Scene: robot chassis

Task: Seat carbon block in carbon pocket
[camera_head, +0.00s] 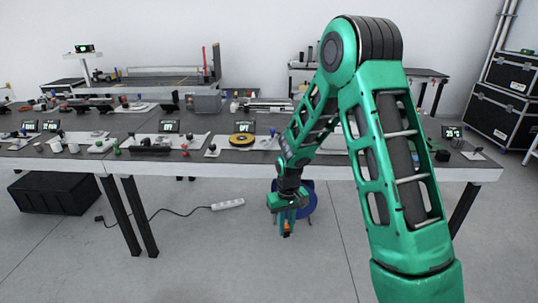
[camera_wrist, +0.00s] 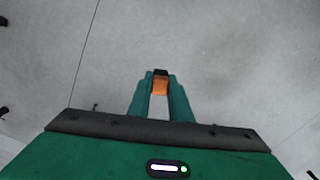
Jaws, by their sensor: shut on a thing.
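My gripper (camera_head: 287,222) hangs in front of the long table's front edge, above the floor and below the table top. In the wrist view my gripper (camera_wrist: 160,83) is shut on a small block (camera_wrist: 160,86) with an orange face and a dark far end. The block, held between the fingertips, also shows as a small orange spot in the head view (camera_head: 287,229). I cannot tell its material. I cannot make out which place on the table is the carbon pocket.
The long grey table (camera_head: 120,124) carries several small displays, white plates and parts, including a yellow disc (camera_head: 242,140). A blue round thing (camera_head: 308,198) is behind my gripper. A power strip (camera_head: 228,204) and a black crate (camera_head: 54,193) are on the floor. Black cases (camera_head: 512,85) stand at right.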

